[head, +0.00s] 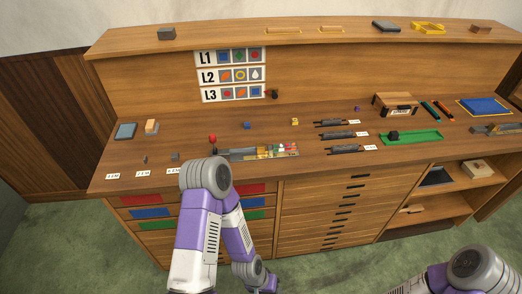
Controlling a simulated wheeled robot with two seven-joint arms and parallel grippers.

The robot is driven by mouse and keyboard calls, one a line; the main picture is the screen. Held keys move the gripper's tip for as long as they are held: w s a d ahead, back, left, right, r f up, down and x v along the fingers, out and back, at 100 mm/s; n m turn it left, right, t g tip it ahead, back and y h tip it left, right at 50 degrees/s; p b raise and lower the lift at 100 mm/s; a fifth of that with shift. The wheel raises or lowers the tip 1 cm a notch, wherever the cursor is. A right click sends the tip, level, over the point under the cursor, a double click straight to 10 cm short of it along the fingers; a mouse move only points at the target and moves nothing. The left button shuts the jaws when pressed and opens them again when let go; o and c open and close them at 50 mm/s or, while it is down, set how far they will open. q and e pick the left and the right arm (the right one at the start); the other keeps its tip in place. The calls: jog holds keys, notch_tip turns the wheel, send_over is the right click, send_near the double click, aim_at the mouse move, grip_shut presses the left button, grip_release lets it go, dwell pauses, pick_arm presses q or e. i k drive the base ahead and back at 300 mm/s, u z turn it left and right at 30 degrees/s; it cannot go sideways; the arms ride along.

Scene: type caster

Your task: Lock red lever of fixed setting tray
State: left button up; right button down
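The setting tray (262,153) is a long, low grey holder on the worktop, with small coloured and brass pieces at its right part. I cannot tell from this view whether the lever is locked. My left arm is folded in front of the bench, and its gripper does not show. My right arm shows only at the bottom right corner, with its gripper out of view.
Three dark holders with white labels (337,135) lie right of the tray, near a green tray (411,138). A blue block (247,125) lies behind the setting tray. Drawers (330,210) are below the worktop's front edge.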

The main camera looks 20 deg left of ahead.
aim_at(212, 138)
jog(key=u, duration=2.95)
jog(key=k, duration=0.85)
jog(key=z, duration=1.35)
jog(key=i, duration=0.3)
jog(key=u, duration=0.05)
